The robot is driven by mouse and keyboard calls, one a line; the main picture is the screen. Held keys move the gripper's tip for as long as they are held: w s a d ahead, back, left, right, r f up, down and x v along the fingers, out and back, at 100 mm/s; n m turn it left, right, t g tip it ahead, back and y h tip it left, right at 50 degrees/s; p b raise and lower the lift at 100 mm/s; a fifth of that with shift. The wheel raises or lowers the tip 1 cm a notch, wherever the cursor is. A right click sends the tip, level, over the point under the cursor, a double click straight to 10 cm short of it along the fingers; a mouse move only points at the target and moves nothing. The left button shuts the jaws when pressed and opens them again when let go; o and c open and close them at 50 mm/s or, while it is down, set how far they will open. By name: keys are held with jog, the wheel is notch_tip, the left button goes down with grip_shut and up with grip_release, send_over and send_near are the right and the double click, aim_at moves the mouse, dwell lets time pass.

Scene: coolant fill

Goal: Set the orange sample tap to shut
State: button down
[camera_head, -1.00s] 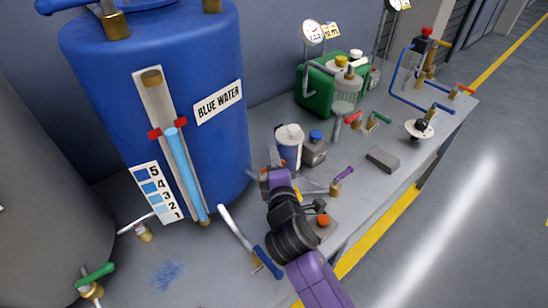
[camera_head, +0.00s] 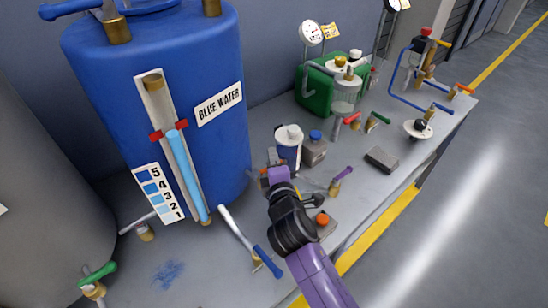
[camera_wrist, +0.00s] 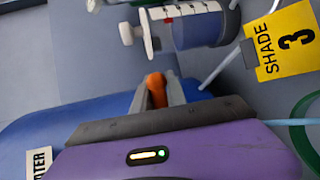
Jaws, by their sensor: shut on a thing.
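The orange sample tap's handle (camera_wrist: 155,88) shows between my fingertips in the wrist view. My gripper (camera_wrist: 157,95) is shut on it. In the head view my gripper (camera_head: 271,160) is beside the blue tank's lower right side, in front of the white-lidded blue container (camera_head: 289,148). My gripper and wrist hide most of the tap there, so I cannot tell its handle angle or its body.
The blue tank (camera_head: 218,150) stands close on the left. A grey bottle with a blue cap (camera_head: 314,150), a purple-handled tap (camera_head: 341,178) and a dark block (camera_head: 382,159) are to the right. A blue-handled lever (camera_head: 267,262) is in front.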

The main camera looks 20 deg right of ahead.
jog(key=p, duration=0.1)
jog(key=n+y+p, duration=0.1)
jog(key=p, duration=0.1)
jog(key=y+p, duration=0.1)
jog(key=p, duration=0.1)
jog(key=shift+w+a+r+n, duration=0.2)
jog(key=shift+w+a+n, duration=0.05)
jog(key=shift+a+n, duration=0.05)
jog(key=shift+f+p, duration=0.25)
jog(key=shift+p, duration=0.55)
jog(key=c, duration=1.3)
grip_release()
jog(key=shift+c, duration=0.2)
jog(key=v, duration=0.7)
jog(key=shift+s+b, duration=0.4)
jog(key=shift+s, duration=0.05)
